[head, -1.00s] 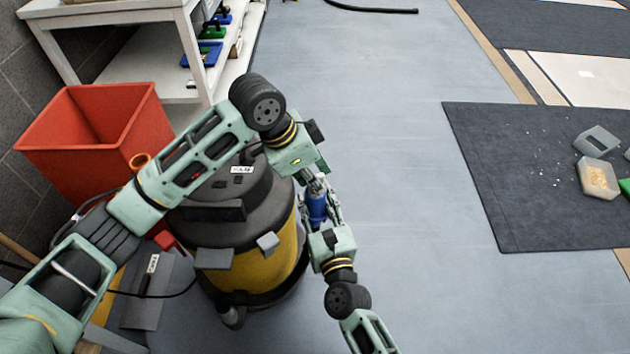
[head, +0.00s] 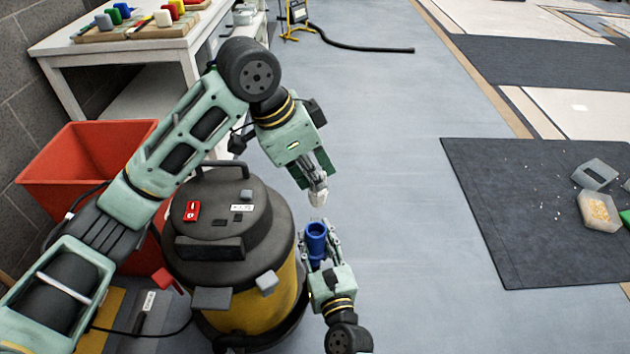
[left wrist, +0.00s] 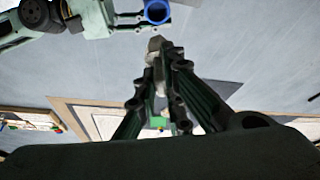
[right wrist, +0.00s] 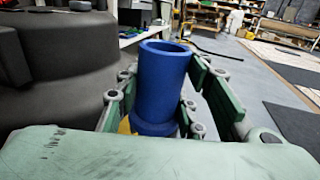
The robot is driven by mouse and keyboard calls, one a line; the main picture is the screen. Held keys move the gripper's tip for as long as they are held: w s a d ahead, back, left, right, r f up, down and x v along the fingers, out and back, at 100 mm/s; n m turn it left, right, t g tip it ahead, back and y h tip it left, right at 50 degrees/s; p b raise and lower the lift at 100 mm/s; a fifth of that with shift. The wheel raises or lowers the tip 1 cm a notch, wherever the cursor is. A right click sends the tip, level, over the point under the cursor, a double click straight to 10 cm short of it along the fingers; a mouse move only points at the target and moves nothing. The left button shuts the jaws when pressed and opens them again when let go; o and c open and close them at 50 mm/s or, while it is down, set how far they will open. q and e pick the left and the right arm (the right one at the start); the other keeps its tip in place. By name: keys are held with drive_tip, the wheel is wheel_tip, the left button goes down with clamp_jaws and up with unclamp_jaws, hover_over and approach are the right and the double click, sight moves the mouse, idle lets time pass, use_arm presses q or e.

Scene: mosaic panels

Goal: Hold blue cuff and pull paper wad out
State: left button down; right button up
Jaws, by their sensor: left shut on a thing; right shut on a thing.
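The blue cuff (head: 316,240) stands roughly upright with its open round mouth facing up. My right gripper (head: 320,243) is shut around it; the right wrist view shows the cuff (right wrist: 160,85) between the fingers (right wrist: 155,105). My left gripper (head: 317,190) is above the cuff, apart from it, and shut on a small pale grey paper wad (head: 318,198). In the left wrist view the wad (left wrist: 156,44) shows at the fingertips (left wrist: 160,55), with the cuff's open ring (left wrist: 157,11) beyond it. The inside of the cuff looks empty where it shows.
A yellow and black vacuum (head: 235,250) stands close left of both grippers. An orange-red bin (head: 80,165) and a white table (head: 130,45) are farther left. Open grey floor (head: 390,190) lies to the right, then a dark mat (head: 530,220) with tiles and a sponge-like block.

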use_arm(q)
drive_tip(key=shift+r, duration=1.8)
use_arm(e)
drive_tip(key=shift+s+f, duration=0.1)
drive_tip(key=shift+f, duration=0.05)
drive_tip(key=o, duration=1.3)
